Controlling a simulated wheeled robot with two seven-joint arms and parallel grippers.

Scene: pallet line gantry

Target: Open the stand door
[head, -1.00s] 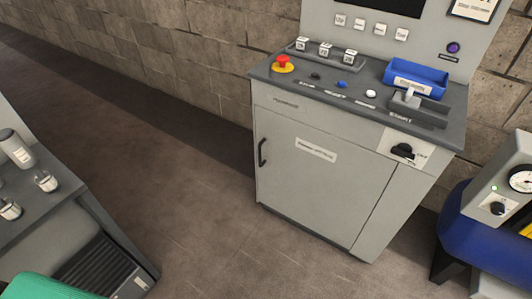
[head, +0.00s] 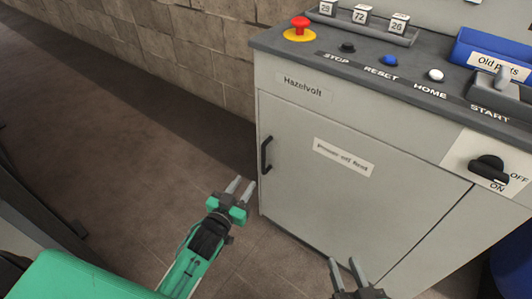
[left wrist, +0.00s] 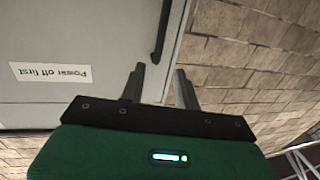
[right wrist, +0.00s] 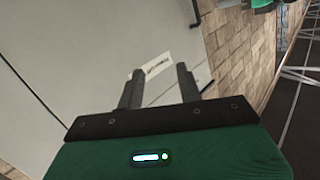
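The stand door (head: 345,200) is a light grey panel, shut flush in the stand, with a "Power off first" label (head: 343,157). Its black vertical bar handle (head: 266,155) is near the left edge. My left gripper (head: 243,186) is open and empty, just left of and below the handle. In the left wrist view the handle (left wrist: 161,32) lies ahead of the gap between the fingertips, apart from them. My right gripper (head: 345,262) is open and empty in front of the door's lower part. The right wrist view shows its fingers (right wrist: 158,72) apart, towards the label.
A black rotary switch (head: 489,166) marked OFF and ON sits right of the door; I cannot tell its setting for sure. The stand top carries a red stop button (head: 299,25), several small buttons, number blocks and a blue bin (head: 495,50). The floor left of the stand is clear.

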